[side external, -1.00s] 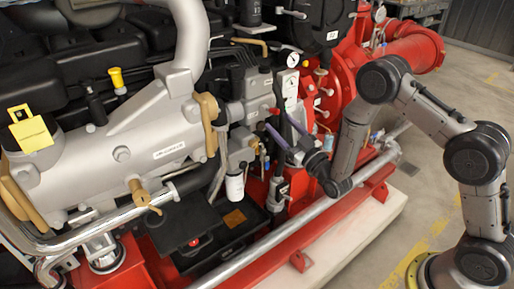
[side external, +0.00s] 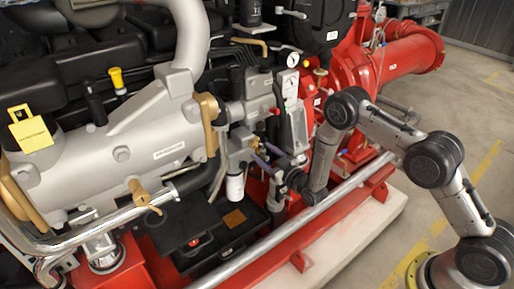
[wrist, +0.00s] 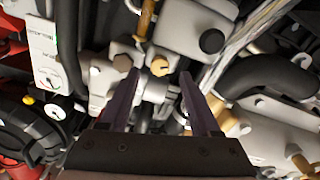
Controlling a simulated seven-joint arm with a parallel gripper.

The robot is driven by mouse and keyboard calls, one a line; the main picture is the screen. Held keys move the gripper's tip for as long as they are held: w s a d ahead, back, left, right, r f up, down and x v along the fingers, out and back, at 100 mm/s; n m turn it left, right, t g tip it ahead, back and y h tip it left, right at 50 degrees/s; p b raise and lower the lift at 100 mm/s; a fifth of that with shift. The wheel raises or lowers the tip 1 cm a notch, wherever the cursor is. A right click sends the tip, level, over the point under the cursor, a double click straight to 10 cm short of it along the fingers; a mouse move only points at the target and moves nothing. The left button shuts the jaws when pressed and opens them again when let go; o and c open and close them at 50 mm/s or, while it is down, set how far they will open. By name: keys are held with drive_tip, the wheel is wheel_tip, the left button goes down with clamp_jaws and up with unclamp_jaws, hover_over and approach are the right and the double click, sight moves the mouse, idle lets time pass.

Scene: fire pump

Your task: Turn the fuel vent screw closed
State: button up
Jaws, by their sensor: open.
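In the wrist view, a small round brass screw head (wrist: 160,67) sits on a pale grey housing between and just beyond my fingertips; it looks like the fuel vent screw. In the side view, a small brass fitting (side external: 254,143) shows at the same area, too small to tell in detail. My gripper (wrist: 160,76) is open, with its two purple fingers on either side of the screw head in the picture and nothing between them. In the side view, my gripper (side external: 262,153) points left at the housing. Whether the fingers touch the screw cannot be told.
A white filter canister (side external: 235,187) hangs below the fitting. Pressure gauges (side external: 292,60) stand above. A silver pipe (side external: 310,213) runs along the red frame below my arm. A black hose (wrist: 265,75) lies right in the wrist view. Open floor is at the right.

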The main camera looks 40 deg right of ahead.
sight(255, 146)
drive_tip(key=shift+w, duration=2)
clamp_jaws()
